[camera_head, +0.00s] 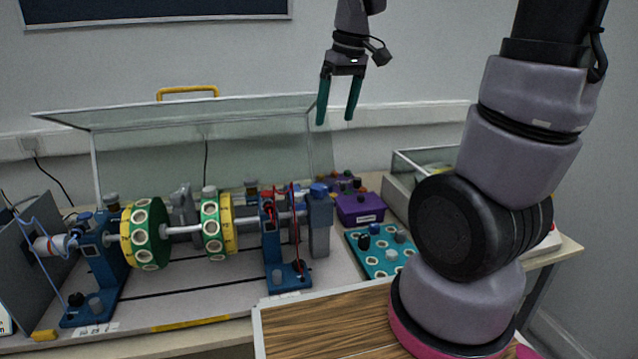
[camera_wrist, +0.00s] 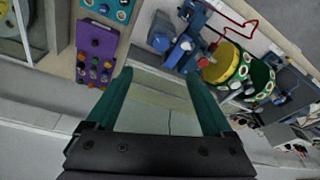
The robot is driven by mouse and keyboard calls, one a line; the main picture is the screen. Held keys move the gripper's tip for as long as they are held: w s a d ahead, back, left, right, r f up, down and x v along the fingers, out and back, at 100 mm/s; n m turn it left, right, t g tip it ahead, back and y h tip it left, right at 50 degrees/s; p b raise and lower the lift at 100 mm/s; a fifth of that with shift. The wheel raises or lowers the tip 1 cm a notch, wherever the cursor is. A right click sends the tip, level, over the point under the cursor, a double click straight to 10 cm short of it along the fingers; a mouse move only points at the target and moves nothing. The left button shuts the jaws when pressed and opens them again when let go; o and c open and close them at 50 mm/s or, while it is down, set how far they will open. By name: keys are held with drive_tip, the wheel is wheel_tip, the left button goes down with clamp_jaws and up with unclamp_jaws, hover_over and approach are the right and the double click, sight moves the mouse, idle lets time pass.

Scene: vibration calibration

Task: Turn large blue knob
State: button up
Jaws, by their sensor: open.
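A blue knob (camera_head: 319,190) sits on top of a grey post at the right end of the shaft rig; a blue cap (camera_wrist: 160,42) that looks like it shows in the wrist view. I cannot be sure it is the large one. My gripper (camera_head: 335,120) hangs above and behind the rig, fingers down, open and empty. It is well apart from the blue knob, above it in the picture. In the wrist view, the two green fingers (camera_wrist: 158,74) are spread with nothing between them.
The rig carries green-and-yellow discs (camera_head: 146,233) and blue stands (camera_head: 287,276). A raised clear cover (camera_head: 200,118) stands behind it. A purple box (camera_head: 360,208) and a teal board (camera_head: 377,266) with small knobs lie to the right. My arm hides part of the table's right side.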

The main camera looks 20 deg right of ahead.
sight(319, 186)
drive_tip(key=w+a+f+n, duration=0.1)
drive_tip(key=f, duration=0.5)
drive_tip(key=w+f+n+g, duration=0.1)
drive_tip(key=f+n, duration=0.1)
drive_tip(key=f, duration=0.4)
drive_tip(key=w+a+f+n+g+h, duration=0.1)
drive_tip(key=w+f, duration=0.1)
drive_tip(key=f, duration=0.5)
drive_tip(key=shift+w+a+n, duration=0.1)
drive_tip(key=shift+a+n, duration=0.25)
drive_tip(key=shift+n, duration=0.05)
drive_tip(key=shift+c, duration=0.3)
clamp_jaws()
drive_tip(key=shift+r, duration=0.1)
